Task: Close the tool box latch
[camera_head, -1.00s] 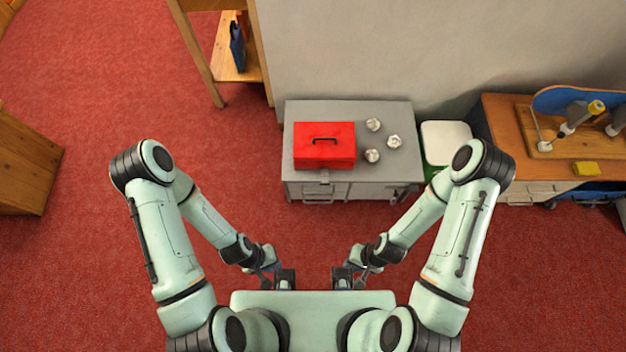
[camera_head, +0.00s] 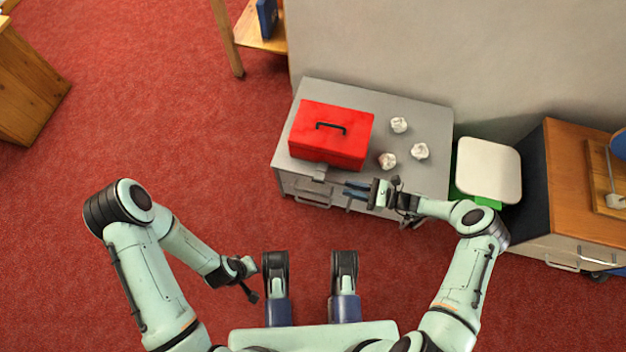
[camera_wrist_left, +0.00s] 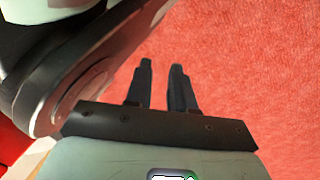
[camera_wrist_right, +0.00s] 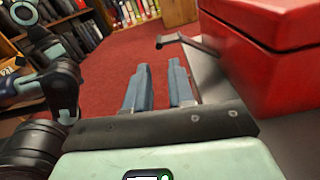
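The red tool box (camera_head: 330,136) with a black top handle sits on the grey cabinet; its lid is down. The latch (camera_head: 320,173) is a small grey piece at the box's front. In the right wrist view the latch (camera_wrist_right: 182,40) sticks out from the box as a dark lever. My right gripper (camera_head: 350,190) is open and empty, in front of the box to the right of the latch, its fingers pointing left; the fingers also show in the right wrist view (camera_wrist_right: 158,66). My left gripper (camera_wrist_left: 162,66) is open and empty over the red floor.
Several crumpled white lumps, one of them here (camera_head: 420,151), lie right of the box on the cabinet (camera_head: 436,125). A white-topped bin (camera_head: 488,170) and a wooden bench (camera_head: 570,190) stand farther right. Red carpet (camera_head: 170,120) is clear at the left.

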